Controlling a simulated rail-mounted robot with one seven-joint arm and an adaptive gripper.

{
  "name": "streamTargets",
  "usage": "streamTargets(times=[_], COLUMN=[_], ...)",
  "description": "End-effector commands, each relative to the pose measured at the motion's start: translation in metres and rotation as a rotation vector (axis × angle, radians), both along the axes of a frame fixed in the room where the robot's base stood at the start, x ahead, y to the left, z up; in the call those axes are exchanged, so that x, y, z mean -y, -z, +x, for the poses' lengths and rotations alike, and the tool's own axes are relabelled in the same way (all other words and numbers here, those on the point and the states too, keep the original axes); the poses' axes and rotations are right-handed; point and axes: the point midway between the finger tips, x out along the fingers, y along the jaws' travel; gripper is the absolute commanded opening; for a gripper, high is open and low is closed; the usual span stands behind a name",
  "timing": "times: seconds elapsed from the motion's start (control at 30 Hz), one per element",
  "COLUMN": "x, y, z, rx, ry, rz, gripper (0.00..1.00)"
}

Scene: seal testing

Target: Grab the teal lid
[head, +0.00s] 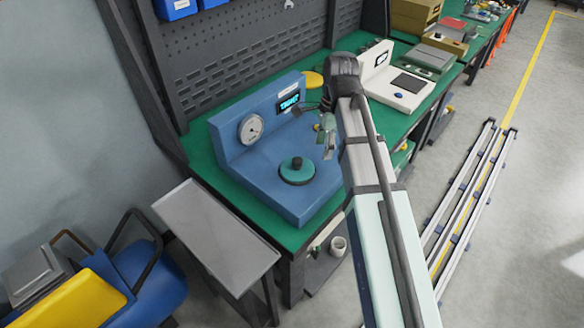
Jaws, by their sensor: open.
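The teal lid (297,174) is a round disc with a dark knob on top and a dark rim. It sits on the flat top of the blue test machine (240,170), which has a round gauge and a lit display. My gripper (328,150) is above and to the right of the lid, apart from it, over the right part of the machine. It is small in the view and partly hidden by my arm, and it looks open and empty.
The blue machine stands on a green-topped bench (196,142). A white device (395,88) stands farther back at the right. Floor rails (465,190) lie at the right.

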Motion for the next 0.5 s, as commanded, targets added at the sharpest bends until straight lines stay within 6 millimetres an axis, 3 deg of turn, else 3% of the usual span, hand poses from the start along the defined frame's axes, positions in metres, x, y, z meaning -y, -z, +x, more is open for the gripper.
streamTargets(times=[0.03,0.2,0.33,0.5], x=[-0.012,-0.033,-0.039,-0.042], y=[-0.024,-0.069,-0.079,-0.063], z=[0.012,0.023,0.025,0.023], rx=[0.022,0.06,0.068,0.067], ry=[0.034,0.128,0.158,0.161], rz=[0.009,0.032,0.04,0.04], gripper=[0.61,0.61,0.61,0.61])
